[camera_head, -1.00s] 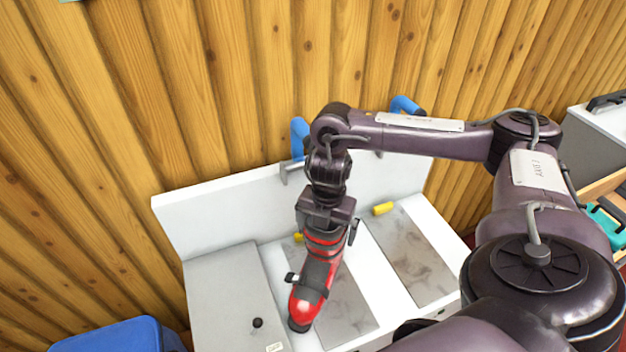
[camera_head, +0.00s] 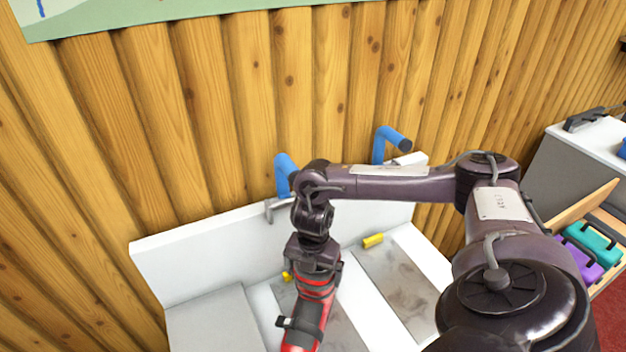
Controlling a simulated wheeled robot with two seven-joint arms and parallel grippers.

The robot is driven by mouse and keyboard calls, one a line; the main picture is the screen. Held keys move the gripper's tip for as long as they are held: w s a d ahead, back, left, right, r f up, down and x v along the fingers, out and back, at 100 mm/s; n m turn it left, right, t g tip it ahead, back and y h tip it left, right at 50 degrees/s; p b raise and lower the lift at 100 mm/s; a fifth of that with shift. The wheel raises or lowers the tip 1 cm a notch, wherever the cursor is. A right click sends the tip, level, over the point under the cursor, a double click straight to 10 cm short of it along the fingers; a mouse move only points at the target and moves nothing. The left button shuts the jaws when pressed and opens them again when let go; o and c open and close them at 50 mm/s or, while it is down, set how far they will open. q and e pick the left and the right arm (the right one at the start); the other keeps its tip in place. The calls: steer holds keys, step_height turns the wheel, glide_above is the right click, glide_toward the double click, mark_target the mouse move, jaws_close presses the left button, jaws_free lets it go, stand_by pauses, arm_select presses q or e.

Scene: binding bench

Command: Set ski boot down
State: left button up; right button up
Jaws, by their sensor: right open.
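The red and black ski boot (camera_head: 308,318) stands on a grey plate of the white bench (camera_head: 205,253), its toe toward the bottom edge, where the picture cuts it off. My right gripper (camera_head: 315,272) is right at the top of the boot's cuff, pointing down. Its jaws are open; the fingers are mostly hidden by the wrist and the cuff, and I cannot tell whether they touch it. My left gripper is not in view.
Two blue-handled levers (camera_head: 285,174) rise at the bench's back, close to my right forearm. A second grey plate (camera_head: 402,285) with a yellow block (camera_head: 373,240) is bare to the right. A wooden box (camera_head: 590,250) with coloured cases stands at far right.

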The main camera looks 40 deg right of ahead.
steer(key=c, duration=1.6)
steer(key=shift+w, duration=0.1)
steer(key=shift+c, duration=0.5)
steer(key=shift+r, duration=0.1)
